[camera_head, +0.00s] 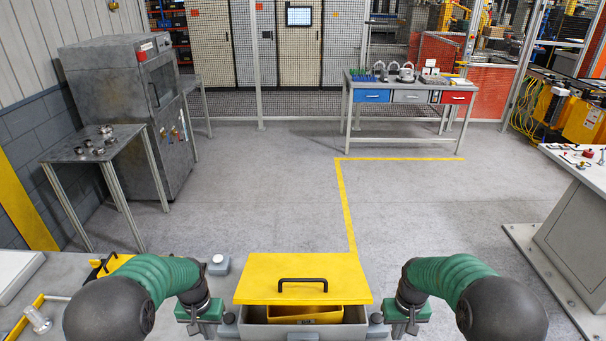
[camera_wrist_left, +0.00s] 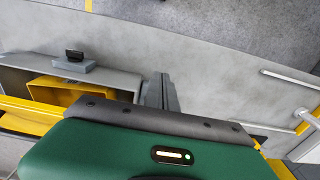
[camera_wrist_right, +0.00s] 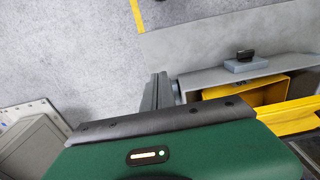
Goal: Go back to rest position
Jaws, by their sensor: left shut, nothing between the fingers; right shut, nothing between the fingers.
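My left gripper (camera_head: 194,328) hangs at the front left of a grey box (camera_head: 352,331), its green wrist pointing down. Its shut, empty fingers show in the left wrist view (camera_wrist_left: 160,92), apart from the box. My right gripper (camera_head: 413,328) hangs on the other side of the box, mirrored. Its fingers, also shut and empty, show in the right wrist view (camera_wrist_right: 160,92), beside the box. Neither gripper touches the yellow lid (camera_head: 303,263).
The yellow lid with a black handle is raised over the box, and a yellow bin (camera_head: 305,315) sits inside. A grey button block (camera_head: 218,265) stands at the left. A white-topped table (camera_head: 588,170) is at the right. A workbench (camera_head: 410,85) stands far back beyond open floor.

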